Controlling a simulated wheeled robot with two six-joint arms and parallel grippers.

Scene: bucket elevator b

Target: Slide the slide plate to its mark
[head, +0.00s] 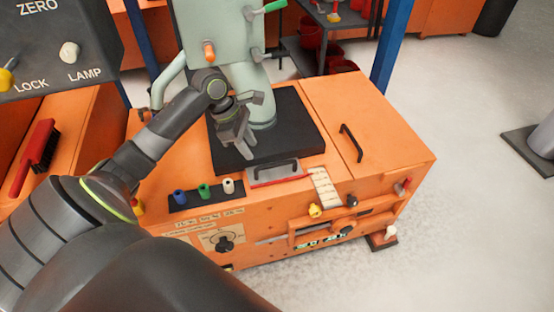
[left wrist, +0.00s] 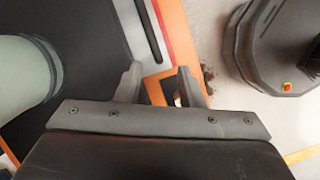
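The slide plate (head: 275,177) appears to be the small grey plate with red edging and a black bar handle (head: 277,168) at the front of the orange cabinet top. In the left wrist view, what looks like its grey surface with the dark handle (left wrist: 152,30) lies at the top, beyond the fingers. My left gripper (head: 248,148) is over the black pad, just behind and left of the handle, apart from it. Its two fingers (left wrist: 160,88) stand apart with nothing between them. A pale strip with markings (head: 324,187) lies right of the plate; I cannot tell if it holds the mark. My right gripper is not in view.
A pale green machine column (head: 261,95) rises from the black pad (head: 300,130) beside my left gripper. Blue, green and white knobs (head: 204,191) stand left of the plate. Another black handle (head: 351,143) is on the right cabinet top, which is otherwise clear.

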